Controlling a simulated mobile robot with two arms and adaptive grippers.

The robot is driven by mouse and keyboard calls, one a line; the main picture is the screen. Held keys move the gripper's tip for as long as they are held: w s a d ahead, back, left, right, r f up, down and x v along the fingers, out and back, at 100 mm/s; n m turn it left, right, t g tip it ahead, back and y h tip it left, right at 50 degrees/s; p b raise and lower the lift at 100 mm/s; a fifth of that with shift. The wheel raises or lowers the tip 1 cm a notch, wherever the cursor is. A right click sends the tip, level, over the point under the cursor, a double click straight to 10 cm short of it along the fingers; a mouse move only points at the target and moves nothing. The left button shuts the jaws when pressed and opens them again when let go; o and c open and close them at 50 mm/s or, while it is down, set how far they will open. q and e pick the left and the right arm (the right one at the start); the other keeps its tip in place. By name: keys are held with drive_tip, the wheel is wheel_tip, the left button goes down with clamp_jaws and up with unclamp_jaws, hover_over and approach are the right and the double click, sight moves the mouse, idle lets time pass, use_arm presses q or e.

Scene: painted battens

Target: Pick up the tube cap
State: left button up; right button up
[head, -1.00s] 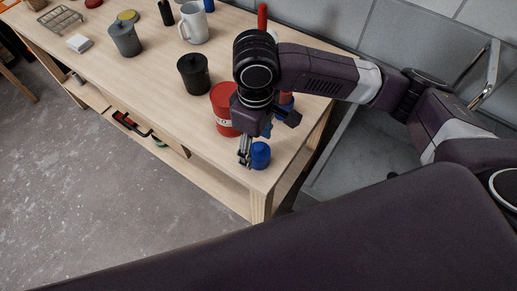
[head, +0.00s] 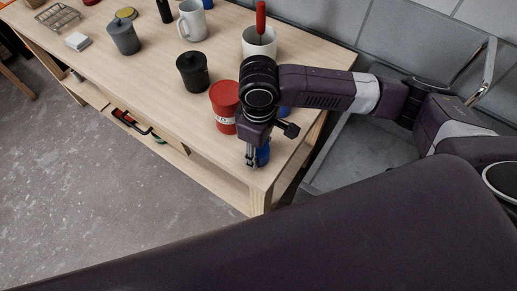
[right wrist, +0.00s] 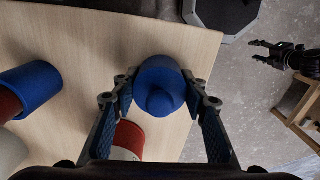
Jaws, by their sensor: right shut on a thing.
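The tube cap, a short blue cylinder with a rounded knob, shows in the right wrist view (right wrist: 160,85) between my right gripper's fingers (right wrist: 160,100). In the head view the cap (head: 263,155) is partly hidden behind that gripper (head: 254,163), at the table's near right corner. The right gripper is shut on the cap from both sides. I cannot tell whether the cap touches the tabletop. My left gripper (right wrist: 268,52) shows small and far off in the right wrist view, with its fingers apart and empty.
A red labelled canister (head: 225,105) stands close by on the wooden table (head: 150,75). A black lidded pot (head: 192,72) and a white pot with a red-handled tool (head: 259,41) stand farther back. Another blue cylinder (right wrist: 35,85) is nearby. The table edge is very close.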

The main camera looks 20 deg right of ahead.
use_arm(q)
drive_tip(key=shift+s, duration=0.35)
